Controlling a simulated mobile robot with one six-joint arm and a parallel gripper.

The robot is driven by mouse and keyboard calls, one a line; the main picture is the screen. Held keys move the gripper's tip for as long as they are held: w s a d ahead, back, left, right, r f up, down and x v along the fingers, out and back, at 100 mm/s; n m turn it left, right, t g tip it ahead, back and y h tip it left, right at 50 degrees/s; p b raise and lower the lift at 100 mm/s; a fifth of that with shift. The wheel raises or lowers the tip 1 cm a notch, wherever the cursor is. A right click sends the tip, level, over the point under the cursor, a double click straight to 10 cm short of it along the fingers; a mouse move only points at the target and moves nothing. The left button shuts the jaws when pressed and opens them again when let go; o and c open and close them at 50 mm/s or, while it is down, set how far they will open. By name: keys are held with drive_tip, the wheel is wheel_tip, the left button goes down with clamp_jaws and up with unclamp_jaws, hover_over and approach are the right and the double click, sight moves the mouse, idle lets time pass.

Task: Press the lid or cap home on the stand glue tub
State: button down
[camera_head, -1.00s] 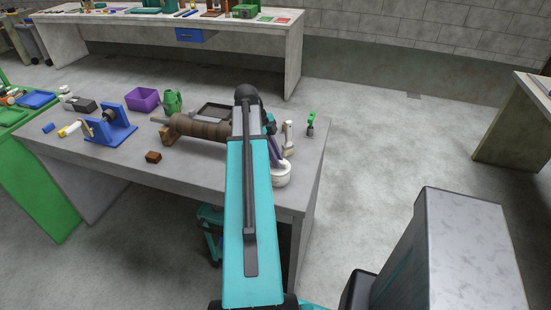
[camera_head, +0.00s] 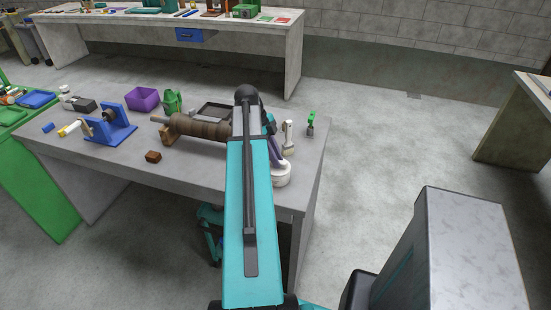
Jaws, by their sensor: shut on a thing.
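The stand glue tub (camera_head: 282,180) is a small white round tub standing upright near the right front edge of the grey workbench. Its white lid (camera_head: 284,166) shows at the top, partly covered. My gripper (camera_head: 278,161) is at the tub's top, largely hidden behind my teal arm; only a narrow dark and purplish part shows. It is shut on the lid. The lid sits at the tub's mouth, but I cannot tell whether it is level or fully seated.
A brush (camera_head: 288,138) and a green-topped tool (camera_head: 310,125) stand behind the tub. A brown roller (camera_head: 200,128), a blue stand (camera_head: 110,128), a purple bin (camera_head: 143,99) and a small brown block (camera_head: 153,156) are to the left. The bench front is mostly clear.

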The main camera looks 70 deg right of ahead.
idle(0.9)
drive_tip(key=c, duration=1.1)
unclamp_jaws()
drive_tip(key=shift+r, duration=0.15)
drive_tip(key=shift+r+p, duration=1.85)
drive_tip(key=shift+r, duration=1.5)
clamp_jaws()
drive_tip(key=shift+f+b, duration=1.4)
drive_tip(key=shift+f, duration=1)
